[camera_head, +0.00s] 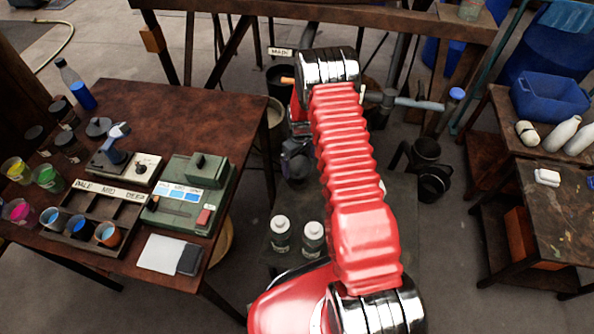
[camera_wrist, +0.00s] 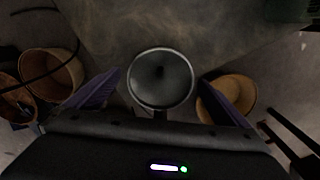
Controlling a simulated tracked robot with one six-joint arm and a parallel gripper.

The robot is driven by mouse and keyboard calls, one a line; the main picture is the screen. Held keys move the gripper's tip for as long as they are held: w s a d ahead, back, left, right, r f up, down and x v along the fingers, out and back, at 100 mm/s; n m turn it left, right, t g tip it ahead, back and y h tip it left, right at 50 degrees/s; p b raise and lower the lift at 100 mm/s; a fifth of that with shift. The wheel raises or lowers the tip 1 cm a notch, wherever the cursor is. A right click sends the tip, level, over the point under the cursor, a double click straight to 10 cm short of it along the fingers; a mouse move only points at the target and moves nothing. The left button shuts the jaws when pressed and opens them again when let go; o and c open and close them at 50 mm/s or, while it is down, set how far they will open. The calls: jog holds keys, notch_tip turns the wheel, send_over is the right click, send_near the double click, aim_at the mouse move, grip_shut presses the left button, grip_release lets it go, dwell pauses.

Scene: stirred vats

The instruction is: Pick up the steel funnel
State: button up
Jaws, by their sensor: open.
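The steel funnel (camera_wrist: 161,66) shows in the wrist view as a round grey cone seen from above, with a bright rim and a dark hole in its middle. My gripper (camera_wrist: 158,80) is open, with one finger on each side of the funnel. Gaps show between the fingers and the rim, so it is not held. A short stub at the funnel's near edge is partly hidden by my gripper body. In the head view my gripper (camera_head: 297,160) hangs below the bent arm, and I cannot make out the funnel there.
Wooden buckets (camera_wrist: 53,74) stand at left and right in the wrist view. In the head view, two grey bottles (camera_head: 280,235) stand on a low dark table near my arm. A brown table (camera_head: 170,110) with cups and devices is at left; benches with a blue bin (camera_head: 550,95) are at right.

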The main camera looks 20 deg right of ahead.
aim_at(299, 174)
jog(key=shift+a+f, duration=0.1)
jog(key=shift+f, duration=1.65)
jog(key=shift+c, duration=0.3)
jog(key=c, duration=1)
jog(key=shift+o, duration=0.2)
jog(key=shift+r, duration=0.1)
jog(key=shift+r, duration=0.45)
jog(key=shift+s+r, duration=0.2)
jog(key=shift+r, duration=0.45)
jog(key=shift+s+r, duration=0.15)
jog(key=shift+r, duration=0.45)
jog(key=s+a, duration=0.1)
jog(key=s, duration=1.6)
jog(key=shift+s, duration=0.15)
